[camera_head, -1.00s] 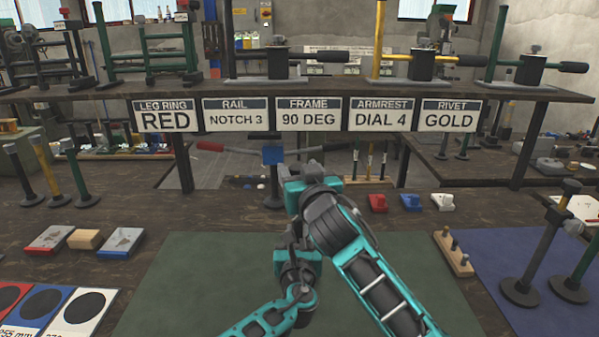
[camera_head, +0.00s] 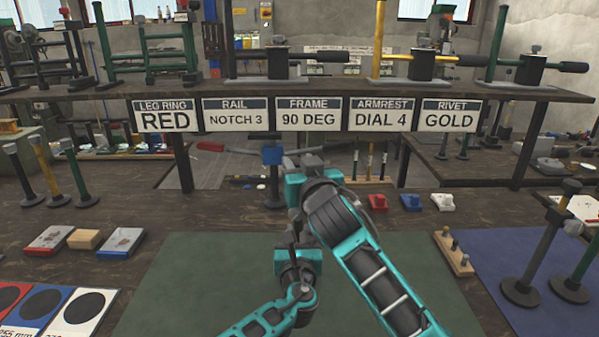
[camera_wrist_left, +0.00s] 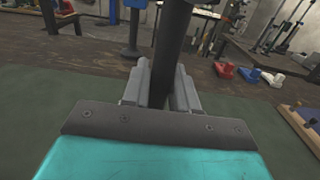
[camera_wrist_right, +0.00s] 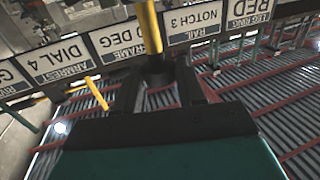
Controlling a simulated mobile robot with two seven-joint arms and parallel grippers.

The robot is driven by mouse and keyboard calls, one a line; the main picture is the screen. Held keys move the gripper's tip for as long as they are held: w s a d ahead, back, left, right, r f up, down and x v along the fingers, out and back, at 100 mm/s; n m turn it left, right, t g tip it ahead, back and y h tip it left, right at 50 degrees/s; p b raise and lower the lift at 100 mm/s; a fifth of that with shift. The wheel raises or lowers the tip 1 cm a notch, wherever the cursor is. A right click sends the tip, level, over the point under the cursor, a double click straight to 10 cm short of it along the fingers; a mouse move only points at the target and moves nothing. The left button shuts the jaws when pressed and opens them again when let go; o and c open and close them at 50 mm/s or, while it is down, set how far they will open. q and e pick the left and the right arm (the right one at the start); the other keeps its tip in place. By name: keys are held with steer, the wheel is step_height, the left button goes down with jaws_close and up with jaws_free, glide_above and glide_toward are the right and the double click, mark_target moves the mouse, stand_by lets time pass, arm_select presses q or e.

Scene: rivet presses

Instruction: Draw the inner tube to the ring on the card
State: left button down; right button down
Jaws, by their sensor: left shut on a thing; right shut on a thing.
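The card (camera_head: 164,115) under the shelf reads LEG RING RED. My left gripper (camera_wrist_left: 163,90) is shut on a dark upright tube (camera_wrist_left: 173,45), seen in the left wrist view. My right gripper (camera_wrist_right: 157,78) is shut at a dark collar, with a yellow tube (camera_wrist_right: 149,28) running out past it. In the head view my left gripper (camera_head: 298,245) is the lower one and my right gripper (camera_head: 304,160) is above it. My arms hide most of the held tubes there. I see no ring marks on them.
A green mat (camera_head: 200,285) lies below my grippers. Tubes on round feet (camera_head: 75,175) stand at left and others (camera_head: 530,260) at right. A wooden peg block (camera_head: 453,251) and coloured blocks (camera_head: 411,201) lie at right. The shelf edge (camera_head: 330,90) crosses behind.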

steer(key=shift+r, duration=0.95)
steer(key=c, duration=0.7)
jaws_free()
steer(key=shift+o, duration=0.2)
steer(key=shift+f, duration=0.1)
steer(key=shift+s, duration=0.15)
steer(key=v, duration=1.1)
steer(key=shift+s, duration=0.4)
steer(key=shift+d, duration=0.1)
